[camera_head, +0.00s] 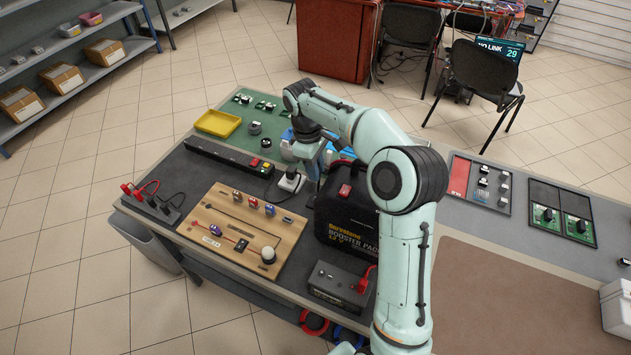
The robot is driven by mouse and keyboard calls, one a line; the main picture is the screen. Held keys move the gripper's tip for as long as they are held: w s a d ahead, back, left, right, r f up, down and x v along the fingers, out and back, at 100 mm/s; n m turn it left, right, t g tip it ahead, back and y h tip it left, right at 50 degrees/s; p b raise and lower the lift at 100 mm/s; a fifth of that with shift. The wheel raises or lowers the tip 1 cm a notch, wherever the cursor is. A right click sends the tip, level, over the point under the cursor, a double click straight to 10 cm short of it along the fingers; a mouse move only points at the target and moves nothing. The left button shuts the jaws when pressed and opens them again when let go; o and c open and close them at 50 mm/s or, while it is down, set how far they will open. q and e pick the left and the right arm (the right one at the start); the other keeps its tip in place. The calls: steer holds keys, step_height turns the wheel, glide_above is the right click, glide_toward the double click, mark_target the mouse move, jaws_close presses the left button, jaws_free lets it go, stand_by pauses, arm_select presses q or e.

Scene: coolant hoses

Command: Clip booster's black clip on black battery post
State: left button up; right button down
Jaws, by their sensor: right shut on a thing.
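The booster pack (350,222), a black case with yellow lettering and a red switch on top, stands on the table behind and beside my right arm. A small dark grey battery box (338,288) is in front of it. A red clip (366,279) sits at the battery's right end; the black post is too small to make out surely. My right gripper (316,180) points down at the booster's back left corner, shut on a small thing. What it holds is mostly hidden and I cannot make out its shape; the black clip is not clearly visible. My left gripper is not in view.
A wooden board (205,245) with small parts lies left of the booster. A black power strip (228,158) and a white plug-like block (291,181) are behind it. Red and black clips (150,195) stand at the far left. A brown mat (500,300) at right is bare.

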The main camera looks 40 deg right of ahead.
step_height(320, 180, up, 14)
steer(key=shift+f, duration=0.15)
stand_by(0.6)
